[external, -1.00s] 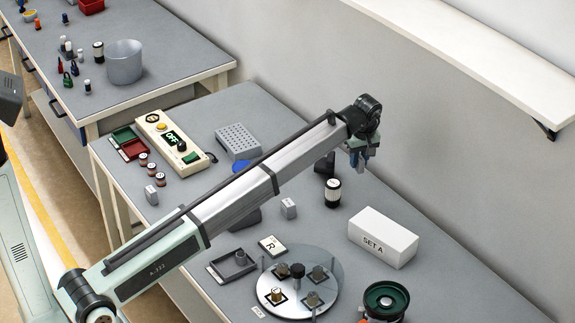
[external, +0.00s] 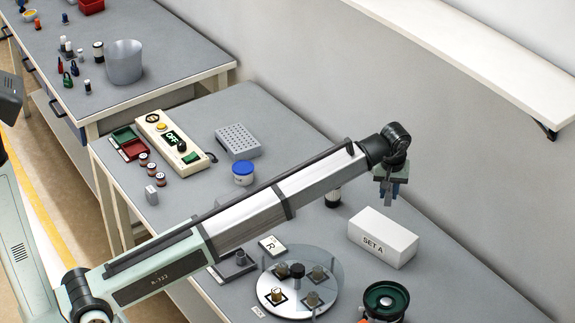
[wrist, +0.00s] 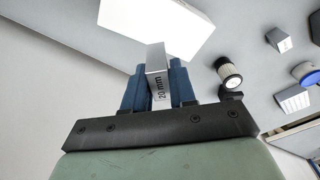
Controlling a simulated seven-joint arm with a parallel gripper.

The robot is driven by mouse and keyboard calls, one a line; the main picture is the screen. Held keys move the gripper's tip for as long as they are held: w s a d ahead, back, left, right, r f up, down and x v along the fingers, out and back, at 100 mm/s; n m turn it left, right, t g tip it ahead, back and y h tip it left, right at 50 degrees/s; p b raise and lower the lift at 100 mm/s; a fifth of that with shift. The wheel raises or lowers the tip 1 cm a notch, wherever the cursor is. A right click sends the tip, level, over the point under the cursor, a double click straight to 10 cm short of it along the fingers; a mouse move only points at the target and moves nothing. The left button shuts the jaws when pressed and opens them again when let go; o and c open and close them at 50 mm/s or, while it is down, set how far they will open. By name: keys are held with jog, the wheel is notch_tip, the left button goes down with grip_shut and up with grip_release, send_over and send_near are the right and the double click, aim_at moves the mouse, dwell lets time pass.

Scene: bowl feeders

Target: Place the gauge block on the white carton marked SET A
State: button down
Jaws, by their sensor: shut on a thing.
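My gripper (external: 388,192) is above the table, just behind and above the white carton marked SET A (external: 383,238). In the wrist view, its blue fingers (wrist: 158,88) are shut on a grey gauge block marked 20 mm (wrist: 157,72). The carton's bare white top (wrist: 150,22) shows beyond the block in that view. The block is held in the air; its gap to the carton is hard to judge. In the external view the held block is too small to make out clearly.
A round glass-topped fixture (external: 300,285) and a green bowl feeder (external: 386,300) are in front. A blue-lidded jar (external: 243,172) stands farther left. A wall shelf (external: 480,55) overhangs behind.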

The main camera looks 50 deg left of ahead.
jog(key=shift+f, duration=5)
jog(key=shift+f, duration=0.15)
jog(key=c, duration=0.9)
grip_release()
jog(key=r, duration=0.4)
jog(key=s+r, duration=0.1)
jog(key=r, duration=0.3)
jog(key=d+r, duration=0.1)
jog(key=r, duration=0.3)
jog(key=shift+s+d+r, duration=0.1)
jog(key=shift+s, duration=0.05)
